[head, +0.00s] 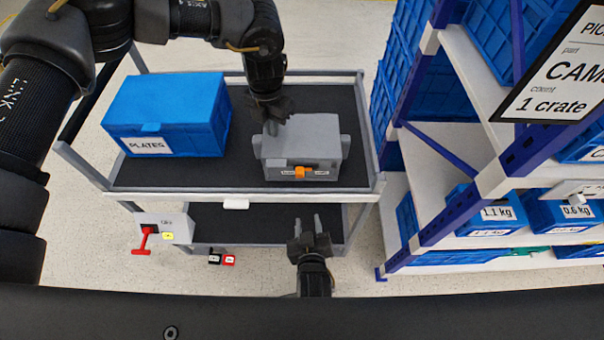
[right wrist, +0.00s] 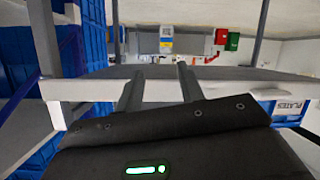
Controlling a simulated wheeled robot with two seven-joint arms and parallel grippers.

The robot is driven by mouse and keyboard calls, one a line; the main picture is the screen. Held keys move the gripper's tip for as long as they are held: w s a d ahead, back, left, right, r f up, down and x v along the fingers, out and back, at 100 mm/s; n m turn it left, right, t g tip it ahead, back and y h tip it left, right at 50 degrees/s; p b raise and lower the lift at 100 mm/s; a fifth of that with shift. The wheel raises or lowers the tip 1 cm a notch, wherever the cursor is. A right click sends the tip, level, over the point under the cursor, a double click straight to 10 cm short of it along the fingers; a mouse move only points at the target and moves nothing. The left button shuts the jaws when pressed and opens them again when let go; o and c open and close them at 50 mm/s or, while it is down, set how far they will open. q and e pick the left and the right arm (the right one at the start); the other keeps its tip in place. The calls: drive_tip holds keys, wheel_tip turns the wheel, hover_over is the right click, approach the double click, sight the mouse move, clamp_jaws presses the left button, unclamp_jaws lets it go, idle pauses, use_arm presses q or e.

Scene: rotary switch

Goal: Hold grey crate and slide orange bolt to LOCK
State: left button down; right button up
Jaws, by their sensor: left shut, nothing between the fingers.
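The grey crate (head: 300,143) stands on the dark top shelf of the cart, toward its right end. The orange bolt (head: 300,172) is on the crate's front face, between two small labels too small to read. My left gripper (head: 272,126) is shut and empty at the crate's top left; I cannot tell whether it touches the crate. My right gripper (head: 310,219) is open and empty, in front of the cart and below the bolt. Its spread fingers also show in the right wrist view (right wrist: 160,88), where I cannot make out the crate or bolt.
A blue crate labelled PLATES (head: 168,115) stands at the left of the cart (head: 240,192), with dark shelf between it and the grey crate. A red handle (head: 146,240) hangs at the cart's front left. A rack with blue bins (head: 490,212) stands close on the right.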

sight(300, 177)
wheel_tip(300, 177, up, 15)
drive_tip(key=s+a+m+t, duration=0.2)
drive_tip(key=m, duration=0.2)
drive_tip(key=shift+h, duration=0.4)
drive_tip(key=shift+w+a+f, duration=0.1)
drive_tip(key=shift+w+f, duration=0.15)
drive_tip(key=shift+w, duration=1)
drive_tip(key=shift+w+f, duration=0.25)
drive_tip(key=shift+w, duration=1.05)
drive_tip(key=shift+w+a+f, duration=0.1)
drive_tip(key=shift+w+f, duration=0.15)
drive_tip(key=shift+w, duration=1)
clamp_jaws()
